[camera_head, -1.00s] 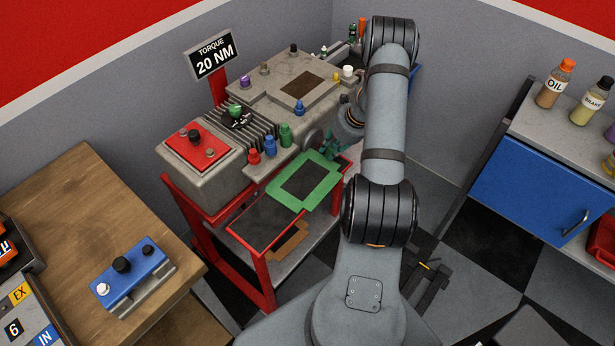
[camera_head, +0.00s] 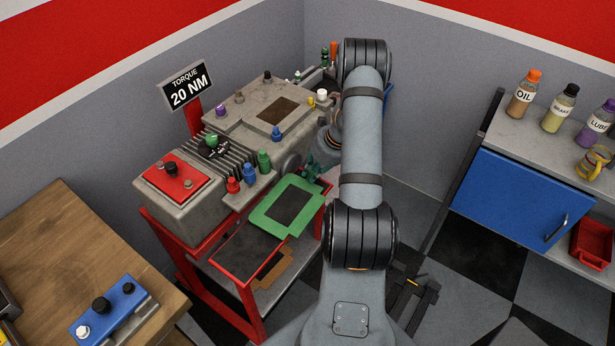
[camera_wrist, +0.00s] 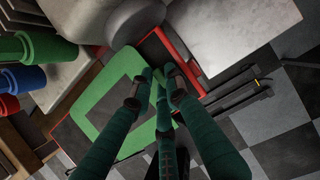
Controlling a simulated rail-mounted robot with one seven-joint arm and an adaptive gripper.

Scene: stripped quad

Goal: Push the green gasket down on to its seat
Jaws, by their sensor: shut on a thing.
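The green gasket (camera_head: 260,217), a flat rectangular frame with a dark opening, is at the near right side of the red stand, beside the grey engine block (camera_head: 236,129). My gripper (camera_head: 314,169) is at its far right edge, partly hidden by my arm. In the wrist view, the dark green fingers (camera_wrist: 160,88) close on the edge of the gasket (camera_wrist: 108,84), and the rest reaches out to the left. A raised rectangular face with a dark opening (camera_head: 275,117) is on top of the block. I cannot tell whether this is the seat.
Red, blue and green caps (camera_head: 249,174) stand on the block's near ledge, close to the gasket. The red stand (camera_head: 235,285) has a lower shelf with a brown frame (camera_head: 272,270). A wooden bench (camera_head: 60,245) is at left, a blue cabinet (camera_head: 520,195) at right.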

